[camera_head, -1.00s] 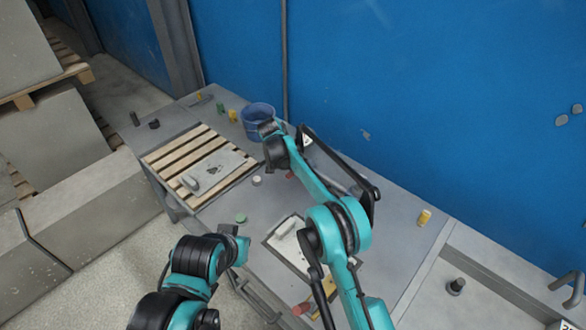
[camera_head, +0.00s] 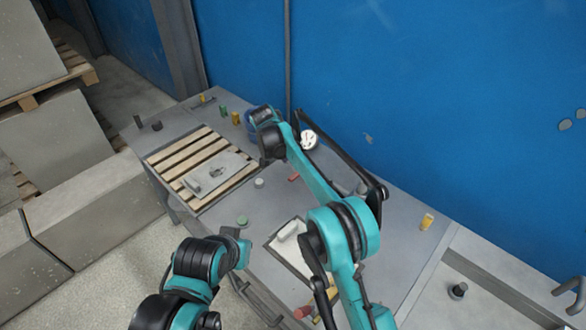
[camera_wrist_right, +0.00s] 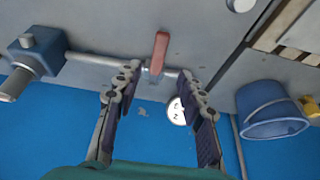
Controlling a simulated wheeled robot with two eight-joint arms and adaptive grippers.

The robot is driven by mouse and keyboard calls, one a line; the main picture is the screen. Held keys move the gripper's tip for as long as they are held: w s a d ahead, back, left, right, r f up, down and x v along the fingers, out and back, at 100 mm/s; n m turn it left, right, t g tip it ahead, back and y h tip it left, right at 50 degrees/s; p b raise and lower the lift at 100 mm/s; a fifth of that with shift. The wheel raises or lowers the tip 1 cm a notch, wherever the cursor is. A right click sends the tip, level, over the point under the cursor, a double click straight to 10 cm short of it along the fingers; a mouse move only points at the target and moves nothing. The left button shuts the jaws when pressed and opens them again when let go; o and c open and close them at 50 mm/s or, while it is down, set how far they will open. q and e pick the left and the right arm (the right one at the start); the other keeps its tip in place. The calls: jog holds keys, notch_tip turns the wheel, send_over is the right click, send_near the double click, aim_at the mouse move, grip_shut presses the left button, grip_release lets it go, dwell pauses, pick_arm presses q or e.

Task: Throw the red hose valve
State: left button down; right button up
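The red valve handle (camera_wrist_right: 161,50) sits on a grey pipe that crosses the right wrist view. In the head view the red handle (camera_head: 294,177) shows as a small bar beside my right forearm. My right gripper (camera_wrist_right: 160,73) is open, its two dark fingers apart near the pipe. The handle stands between and just beyond the fingertips; I cannot tell whether they touch. In the head view my right forearm hides these fingers. My left arm is folded low in the head view, and its fingers do not show.
A white gauge (camera_head: 309,139) sits near the blue wall. A blue bucket (camera_wrist_right: 270,110) stands beside the right gripper. A slatted pallet (camera_head: 158,159), a green puck (camera_head: 242,220) and a yellow cylinder (camera_head: 427,221) rest on the grey bench. The right side of the bench is mostly clear.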

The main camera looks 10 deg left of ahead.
jog(key=shift+v, duration=2.4)
jog(key=shift+f, duration=0.1)
